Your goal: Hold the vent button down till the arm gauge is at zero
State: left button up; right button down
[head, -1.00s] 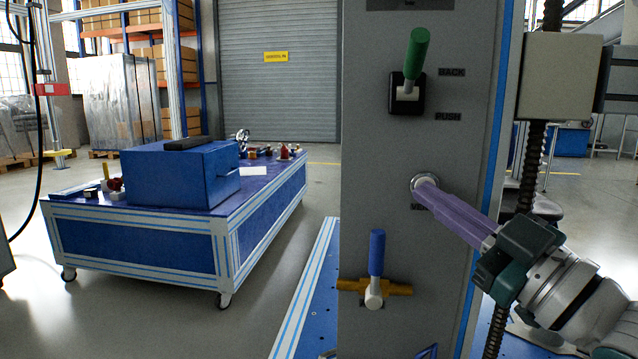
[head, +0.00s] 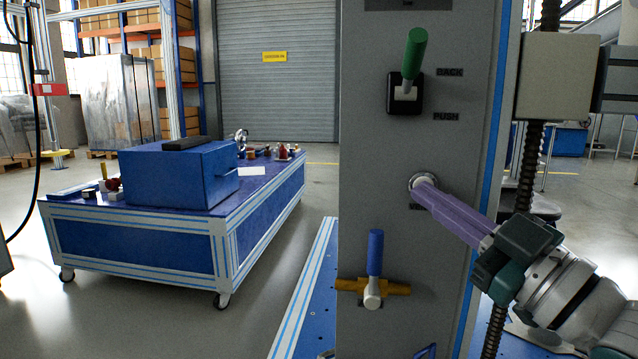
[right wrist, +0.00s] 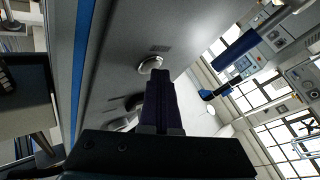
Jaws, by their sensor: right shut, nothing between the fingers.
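The vent button, a round silver-rimmed button (head: 421,182), sits on the grey panel (head: 400,150). It also shows in the right wrist view (right wrist: 150,64). My right gripper (head: 428,190) is shut with nothing between its purple fingers. Its fingertips are at the button and cover much of it in the head view. I cannot tell how far the button is pressed in. The label below the button is partly covered by the fingers. No arm gauge is readable in either view. My left gripper is not in view.
Above the button is a green-handled lever (head: 412,65) with BACK and PUSH labels. Below it is a blue-handled valve (head: 375,255) on a brass fitting. A blue wheeled table (head: 140,245) carrying a blue box (head: 175,175) stands left, with open floor around it.

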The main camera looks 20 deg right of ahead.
dwell(0.5)
jog(key=shift+s+a+p, duration=0.4)
jog(key=shift+s+p, duration=0.2)
jog(key=shift+s, duration=0.05)
jog(key=s+a+p, duration=0.1)
jog(key=s, duration=0.2)
jog(key=s+a+p, duration=0.1)
jog(key=shift+s+a+p, duration=0.15)
jog(key=shift+a+p, duration=0.2)
dwell(0.3)
